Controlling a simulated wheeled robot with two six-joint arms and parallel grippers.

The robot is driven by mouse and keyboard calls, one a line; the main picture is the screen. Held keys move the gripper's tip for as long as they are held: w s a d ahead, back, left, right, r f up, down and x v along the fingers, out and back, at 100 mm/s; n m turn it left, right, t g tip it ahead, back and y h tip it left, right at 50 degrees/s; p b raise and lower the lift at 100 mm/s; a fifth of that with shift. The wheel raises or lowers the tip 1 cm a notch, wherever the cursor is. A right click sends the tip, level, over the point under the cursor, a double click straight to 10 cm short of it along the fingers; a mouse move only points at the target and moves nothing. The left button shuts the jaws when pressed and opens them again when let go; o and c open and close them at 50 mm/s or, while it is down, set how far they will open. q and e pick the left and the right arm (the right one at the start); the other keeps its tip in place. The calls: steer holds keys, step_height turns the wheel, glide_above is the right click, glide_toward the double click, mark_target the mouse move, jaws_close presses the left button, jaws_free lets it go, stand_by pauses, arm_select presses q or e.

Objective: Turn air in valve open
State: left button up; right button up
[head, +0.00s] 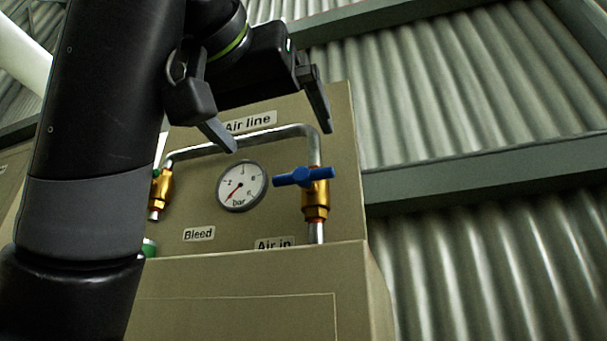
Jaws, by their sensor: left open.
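The air in valve is a brass body (316,200) on the right end of a grey pipe, above the label "Air in" (274,244). Its blue handle (305,177) lies crosswise to the vertical pipe, pointing mostly left. My left gripper (281,141) is open and empty, above and to the left of the handle. One fingertip shows near the "Air line" label and the other above the pipe's right bend. It does not appear to hold the handle. My right gripper is not in view.
A round pressure gauge (242,186) sits left of the valve, its needle pointing lower left. A second brass valve (161,190) is at the left, partly hidden by my arm, near the "Bleed" label (199,234). A beige box front (250,290) juts out below. Corrugated wall is behind.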

mark_target(301, 174)
arm_select(q)
steer(key=p+x, duration=0.5)
steer(key=x, duration=0.6)
steer(key=shift+w+d, duration=0.15)
steer(key=shift+w, duration=0.2)
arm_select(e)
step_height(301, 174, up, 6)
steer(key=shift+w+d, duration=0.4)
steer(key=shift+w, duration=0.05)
arm_select(q)
steer(key=c, duration=0.9)
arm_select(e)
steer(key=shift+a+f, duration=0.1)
